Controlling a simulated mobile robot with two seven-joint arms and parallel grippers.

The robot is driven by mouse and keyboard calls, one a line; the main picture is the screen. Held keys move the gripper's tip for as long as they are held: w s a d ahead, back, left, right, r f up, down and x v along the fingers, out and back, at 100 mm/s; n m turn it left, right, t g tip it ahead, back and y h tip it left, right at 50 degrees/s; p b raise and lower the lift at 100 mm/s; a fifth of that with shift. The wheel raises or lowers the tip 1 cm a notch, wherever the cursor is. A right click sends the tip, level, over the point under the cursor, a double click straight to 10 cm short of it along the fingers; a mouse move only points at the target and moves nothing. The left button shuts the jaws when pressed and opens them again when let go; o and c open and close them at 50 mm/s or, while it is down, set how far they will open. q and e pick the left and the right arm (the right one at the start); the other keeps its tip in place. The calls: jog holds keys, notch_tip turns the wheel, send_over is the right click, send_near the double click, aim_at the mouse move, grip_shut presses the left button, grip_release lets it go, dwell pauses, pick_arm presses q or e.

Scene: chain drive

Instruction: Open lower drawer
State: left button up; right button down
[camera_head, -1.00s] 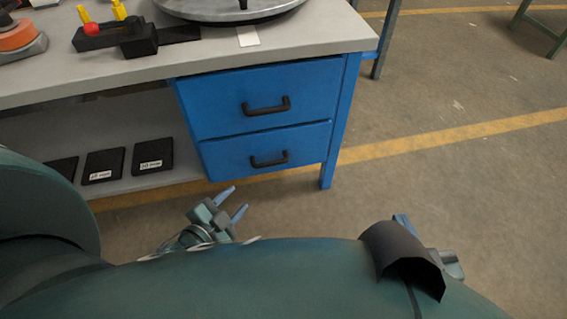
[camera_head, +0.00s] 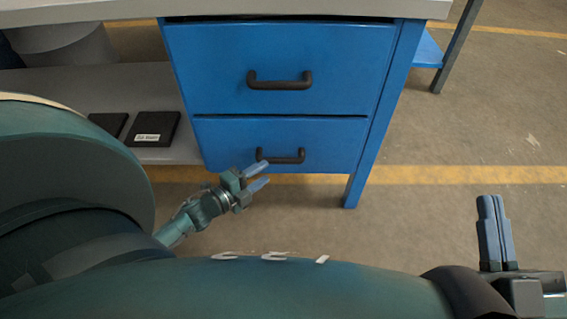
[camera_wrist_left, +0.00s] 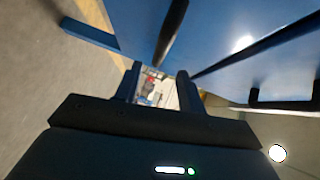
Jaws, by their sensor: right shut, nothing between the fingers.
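The lower drawer (camera_head: 325,132) is a blue front in the cabinet, flush and closed. Its black bar handle (camera_head: 281,159) sits near the bottom of that front. In the left wrist view a dark bar (camera_wrist_left: 172,32), which looks like this handle, lies beyond the fingertips. My left gripper (camera_head: 263,177) is open and empty, just below and in front of the lower handle; its fingers (camera_wrist_left: 158,85) stand apart in the wrist view. I see no contact with the handle. My right gripper (camera_head: 494,200) is shut and empty, pointing up at the lower right.
The upper blue drawer (camera_head: 345,60) with its black handle (camera_head: 280,82) is closed above. A grey shelf (camera_head: 80,90) with black boxes (camera_head: 153,129) is left of the cabinet. A blue table leg (camera_head: 385,110) stands at the right. The floor in front and right is clear.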

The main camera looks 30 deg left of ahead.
aim_at(280, 161)
pick_arm(q)
jog(key=b+x, duration=0.2)
jog(key=x, duration=0.5)
jog(key=shift+w+f, duration=0.15)
jog(key=shift+w, duration=0.1)
jog(key=shift+w+d, duration=0.15)
jog(key=shift+w, duration=0.3)
pick_arm(e)
jog(key=r+n+y, duration=0.1)
jog(key=r+n, duration=0.1)
jog(key=r+n+t+y, duration=0.1)
jog(key=y, duration=0.1)
jog(key=shift+w+d+r+n+y, duration=0.2)
jog(key=shift+r+n+y, duration=0.1)
jog(key=shift+r+n, duration=0.1)
pick_arm(q)
grip_shut()
